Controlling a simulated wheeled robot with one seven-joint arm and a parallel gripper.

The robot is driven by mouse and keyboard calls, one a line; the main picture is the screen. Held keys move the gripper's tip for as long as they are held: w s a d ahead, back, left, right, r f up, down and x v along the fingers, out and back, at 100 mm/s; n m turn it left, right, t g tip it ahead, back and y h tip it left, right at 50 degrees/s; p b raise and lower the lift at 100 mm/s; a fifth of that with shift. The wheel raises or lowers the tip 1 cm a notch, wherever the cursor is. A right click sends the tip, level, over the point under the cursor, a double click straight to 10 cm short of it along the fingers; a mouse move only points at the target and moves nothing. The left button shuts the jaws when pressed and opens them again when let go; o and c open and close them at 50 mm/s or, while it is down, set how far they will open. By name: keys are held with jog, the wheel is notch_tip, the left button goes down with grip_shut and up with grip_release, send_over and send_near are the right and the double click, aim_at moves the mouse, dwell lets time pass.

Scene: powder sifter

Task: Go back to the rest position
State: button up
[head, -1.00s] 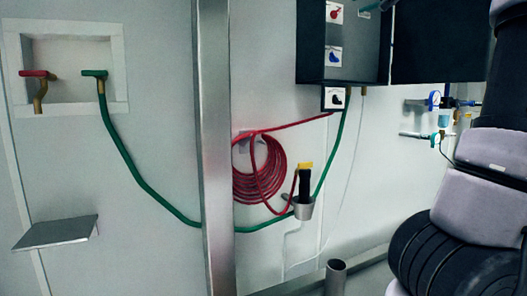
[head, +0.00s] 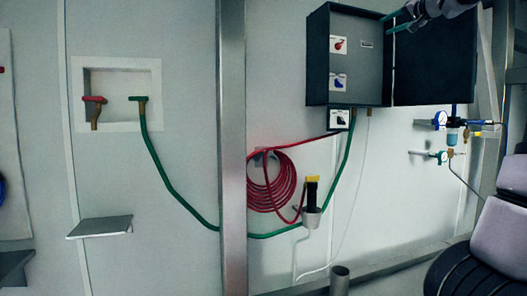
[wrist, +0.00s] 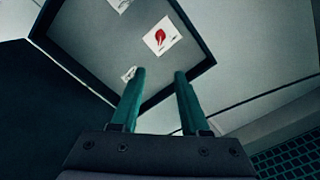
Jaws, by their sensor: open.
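My gripper (wrist: 160,88) is open, its two green fingers apart with nothing between them in the wrist view. Beyond the fingers is the inside of the open dark wall box (wrist: 80,35), with a red-symbol label (wrist: 162,36) on its panel. In the head view, my gripper (head: 388,22) shows at the top right, in front of the upper part of the box (head: 318,60). The box door (head: 435,65) is swung open to the right. Part of my arm is cut off by the frame edge.
A steel post (head: 232,150) stands left of the box. A coiled red hose (head: 271,185), a green hose (head: 170,188) and a black nozzle with a yellow top (head: 312,190) in a holder are below. Blue-gauged valves (head: 440,120) are at right. A small shelf (head: 100,227) juts out left.

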jog(key=w+a+f+n+g, duration=0.15)
jog(key=a+f+g, duration=0.25)
jog(key=a+f, duration=0.9)
jog(key=s+a+f+g+h, duration=0.25)
jog(key=s+a+f, duration=0.25)
jog(key=a+f, duration=0.45)
jog(key=s+d+f+g, duration=0.1)
jog(key=s+f, duration=0.5)
jog(key=s, duration=0.4)
jog(key=s+d+f+g+h, duration=0.1)
jog(key=s+f, duration=0.5)
jog(key=s, duration=0.5)
jog(key=s+d+f+g, duration=0.1)
jog(key=s+f, duration=0.6)
jog(key=s, duration=0.4)
jog(key=shift+d, duration=0.25)
jog(key=shift+s, duration=0.1)
